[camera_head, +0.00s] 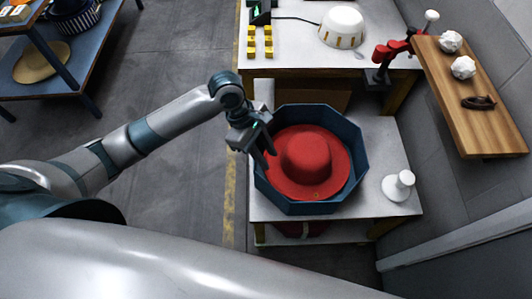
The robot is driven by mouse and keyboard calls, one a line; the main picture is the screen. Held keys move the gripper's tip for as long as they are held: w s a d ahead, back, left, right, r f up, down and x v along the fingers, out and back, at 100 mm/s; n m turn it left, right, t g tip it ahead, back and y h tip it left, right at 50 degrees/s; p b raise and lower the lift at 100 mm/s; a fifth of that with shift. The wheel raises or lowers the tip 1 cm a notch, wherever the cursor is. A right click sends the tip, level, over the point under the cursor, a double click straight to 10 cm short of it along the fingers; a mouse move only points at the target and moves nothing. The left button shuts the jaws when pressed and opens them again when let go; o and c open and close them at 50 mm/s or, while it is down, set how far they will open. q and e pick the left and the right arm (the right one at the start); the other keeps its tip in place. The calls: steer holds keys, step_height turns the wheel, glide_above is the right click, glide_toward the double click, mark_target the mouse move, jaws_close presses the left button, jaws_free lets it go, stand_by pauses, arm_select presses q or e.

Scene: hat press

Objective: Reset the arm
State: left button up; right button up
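My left arm comes in from the left, and its gripper (262,160) hangs at the left rim of a dark blue octagonal box (268,192). Its fingers point down near the left brim of a red hat (307,155). I cannot tell whether the fingers touch the box or hat, or how far apart they are. The red hat lies crown up inside the box, which stands on a white table (375,205). My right gripper is not in view; a large grey link of mine fills the bottom of the picture.
A white knobbed object (398,185) stands right of the box. Behind is a table with yellow blocks (260,42), a white dome (342,26) and a red device (388,52). A wooden shelf (485,110) is at right. A blue rack (75,70) holds a tan hat (41,61). The floor between is clear.

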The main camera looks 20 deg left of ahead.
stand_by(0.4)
arm_select(q)
steer(key=s+d+f+m+t, duration=0.2)
steer(key=s+f+m+t, duration=0.15)
steer(key=s+m, duration=0.55)
steer(key=s+a+f+m+y, duration=0.3)
steer(key=s+a+m+y, duration=0.1)
steer(key=s+a+m, duration=0.65)
step_height(320, 180, down, 26)
steer(key=a+n, duration=0.2)
steer(key=s+a+f+g+b, duration=0.1)
steer(key=s+a+f+g, duration=0.1)
steer(key=s+f, duration=1.7)
steer(key=shift+s+a+f+m+y, duration=0.35)
steer(key=shift+a+f, duration=0.1)
steer(key=shift+f, duration=0.45)
